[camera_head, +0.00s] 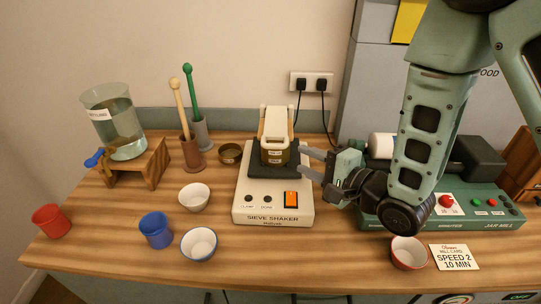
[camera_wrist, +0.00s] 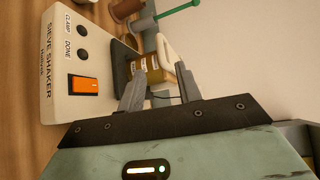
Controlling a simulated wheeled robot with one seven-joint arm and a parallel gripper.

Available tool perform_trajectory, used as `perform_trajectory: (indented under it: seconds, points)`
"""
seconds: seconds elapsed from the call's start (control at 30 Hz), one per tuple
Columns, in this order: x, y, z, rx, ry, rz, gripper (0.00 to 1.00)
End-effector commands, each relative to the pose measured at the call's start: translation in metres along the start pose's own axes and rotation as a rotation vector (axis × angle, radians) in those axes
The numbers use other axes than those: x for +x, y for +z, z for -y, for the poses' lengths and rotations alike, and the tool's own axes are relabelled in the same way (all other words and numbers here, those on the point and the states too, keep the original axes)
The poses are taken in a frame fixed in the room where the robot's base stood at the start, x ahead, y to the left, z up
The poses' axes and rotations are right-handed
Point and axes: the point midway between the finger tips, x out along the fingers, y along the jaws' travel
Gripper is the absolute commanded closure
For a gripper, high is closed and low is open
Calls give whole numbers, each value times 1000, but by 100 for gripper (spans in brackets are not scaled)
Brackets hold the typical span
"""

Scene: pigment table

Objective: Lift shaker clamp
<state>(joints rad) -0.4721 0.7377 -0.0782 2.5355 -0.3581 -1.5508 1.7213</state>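The sieve shaker (camera_head: 272,207) is a cream box with two dark buttons and an orange switch, near the middle of the table. Its cream clamp (camera_head: 275,122) lies over a brass sieve stack (camera_head: 273,157) on a dark plate. The clamp also shows in the wrist view (camera_wrist: 165,48), just beyond my fingertips. My gripper (camera_head: 302,161) is open, with its fingers to the right of the stack, pointing at it. In the wrist view my gripper (camera_wrist: 158,80) has a clear gap between its fingers. I cannot tell whether a finger touches anything.
A green jar mill (camera_head: 480,207) stands to the right, partly behind my arm. Loose cups, including a white bowl (camera_head: 194,198), a blue cup (camera_head: 155,230) and a red cup (camera_head: 51,221), stand to the left. A brass dish (camera_head: 230,153) sits left of the shaker.

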Motion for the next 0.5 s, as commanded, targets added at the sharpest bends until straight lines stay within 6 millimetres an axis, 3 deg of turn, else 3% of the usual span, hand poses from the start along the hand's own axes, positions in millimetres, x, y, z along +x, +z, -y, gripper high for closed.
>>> perform_trajectory:
  seconds: [0.3,0.5]
  points:
    - [9,1,-2,5,-6,-3,66]
    - [44,2,3,4,-2,-1,66]
